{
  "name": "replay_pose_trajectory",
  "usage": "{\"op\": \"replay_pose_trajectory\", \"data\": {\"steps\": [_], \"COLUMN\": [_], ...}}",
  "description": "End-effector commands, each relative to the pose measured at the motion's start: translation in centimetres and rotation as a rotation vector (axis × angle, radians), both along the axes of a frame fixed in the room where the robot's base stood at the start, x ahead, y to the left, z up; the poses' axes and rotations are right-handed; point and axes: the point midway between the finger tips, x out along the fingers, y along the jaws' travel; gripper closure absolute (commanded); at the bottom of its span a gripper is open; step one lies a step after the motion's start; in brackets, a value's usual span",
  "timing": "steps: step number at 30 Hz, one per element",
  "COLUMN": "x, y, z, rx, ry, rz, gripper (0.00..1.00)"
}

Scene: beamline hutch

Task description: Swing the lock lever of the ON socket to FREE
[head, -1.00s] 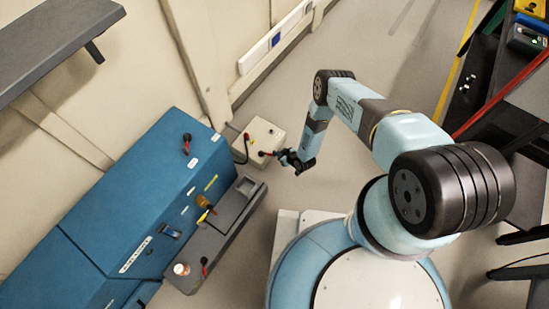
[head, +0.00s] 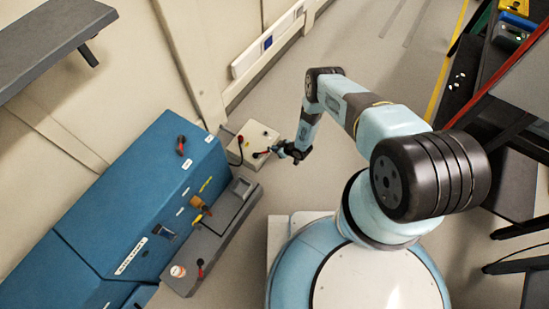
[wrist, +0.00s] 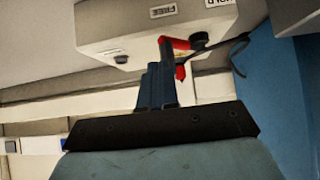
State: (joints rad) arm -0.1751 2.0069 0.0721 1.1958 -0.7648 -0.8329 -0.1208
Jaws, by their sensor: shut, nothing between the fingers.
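The pale socket box (head: 250,133) stands on the floor by the wall, past the end of the blue cabinet. In the wrist view the box (wrist: 103,35) fills the top, with a FREE label (wrist: 163,10) and a partly cut-off HOLD label (wrist: 218,3). A red lever (wrist: 180,43) extends leftward from near a black round knob (wrist: 199,40). My gripper (wrist: 158,68) is shut and empty, its fingertips close beside the lever; I cannot tell whether they touch. In the head view my gripper (head: 275,149) is at the box's right side. I cannot read which socket is ON.
The blue cabinet (head: 140,200) and its grey ledge (head: 225,225), with small items on it, stand left of my base. A black cable (wrist: 236,52) hangs by the box. The floor (head: 330,55) behind my arm is clear. Dark shelving (head: 480,95) is at right.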

Motion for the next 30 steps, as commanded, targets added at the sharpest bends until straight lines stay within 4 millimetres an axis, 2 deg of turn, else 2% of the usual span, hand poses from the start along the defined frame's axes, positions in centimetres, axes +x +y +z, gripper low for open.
{"op": "replay_pose_trajectory", "data": {"steps": [17, 30], "x": [0.1, -1.5], "y": [0.1, 1.0], "z": [0.1, 0.1], "rx": [0.001, 0.004], "ry": [-0.002, 0.000], "rz": [-0.001, 0.002], "gripper": [1.00, 1.00]}}
